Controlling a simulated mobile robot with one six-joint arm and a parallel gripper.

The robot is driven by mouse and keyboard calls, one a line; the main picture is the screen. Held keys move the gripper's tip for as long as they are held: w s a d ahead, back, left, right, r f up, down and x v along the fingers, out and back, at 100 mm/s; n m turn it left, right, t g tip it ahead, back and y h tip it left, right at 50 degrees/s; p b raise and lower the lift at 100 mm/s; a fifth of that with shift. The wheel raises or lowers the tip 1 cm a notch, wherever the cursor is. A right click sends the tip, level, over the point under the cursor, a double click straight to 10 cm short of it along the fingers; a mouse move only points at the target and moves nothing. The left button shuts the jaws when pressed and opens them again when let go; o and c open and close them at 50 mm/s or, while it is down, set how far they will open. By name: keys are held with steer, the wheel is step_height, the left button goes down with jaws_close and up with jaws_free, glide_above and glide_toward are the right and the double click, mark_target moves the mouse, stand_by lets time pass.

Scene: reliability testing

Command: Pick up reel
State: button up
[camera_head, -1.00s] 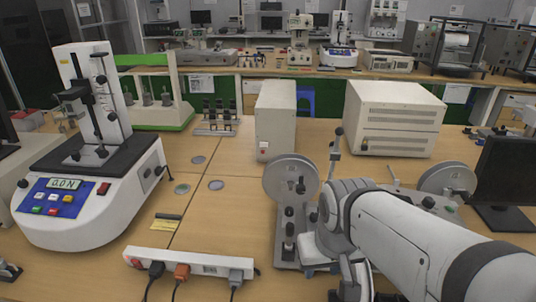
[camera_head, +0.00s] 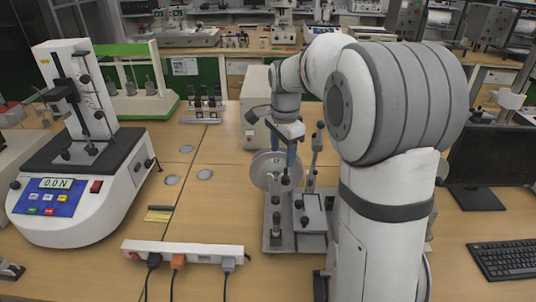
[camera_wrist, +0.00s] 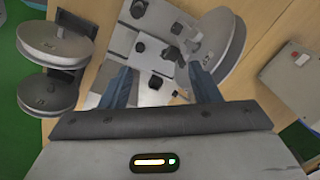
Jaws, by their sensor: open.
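A grey disc-shaped reel (camera_head: 265,171) stands on edge at the left of a small bench machine (camera_head: 277,238) in the head view. My gripper (camera_head: 291,155), with blue fingers, points down in front of this reel's upper right. In the wrist view my gripper (camera_wrist: 162,87) is open with nothing held between the fingers. The machine's grey plate (camera_wrist: 150,62) and black knobs lie beyond them. A reel (camera_wrist: 222,45) is beside the right finger, and contact cannot be judged. Two more reels, one upper (camera_wrist: 54,40) and one lower (camera_wrist: 47,93), sit at the left on a dark stand.
A white force tester (camera_head: 85,155) stands at the left of the wooden table. A power strip (camera_head: 183,252) with plugs lies at the front. A monitor (camera_head: 487,165) and keyboard (camera_head: 505,260) are at the right. A beige cabinet (camera_head: 256,95) stands behind the reel.

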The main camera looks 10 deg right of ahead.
mark_target(276, 154)
steer(key=w+m+p, duration=0.1)
steer(key=w+m, duration=0.1)
steer(key=w, duration=0.1)
steer(key=w+f+m, duration=0.1)
steer(key=w+m, duration=0.1)
steer(key=w, duration=0.1)
steer(key=w+m+p, duration=0.1)
steer(key=w+m, duration=0.1)
steer(key=w, duration=0.2)
steer(key=shift+w+a+f+g+p, duration=0.1)
steer(key=shift+a+f+g+p, duration=0.1)
steer(key=shift+f+g+p, duration=0.2)
steer(key=shift+w+f, duration=0.2)
steer(key=shift+w, duration=0.05)
steer(key=shift+m, duration=0.3)
steer(key=f+p, duration=0.1)
steer(key=f, duration=0.2)
steer(key=d+f+p, duration=0.1)
steer(key=f, duration=0.3)
steer(key=shift+w+d, duration=0.15)
steer(key=shift+f, duration=0.4)
jaws_close()
steer(key=shift+r, duration=0.1)
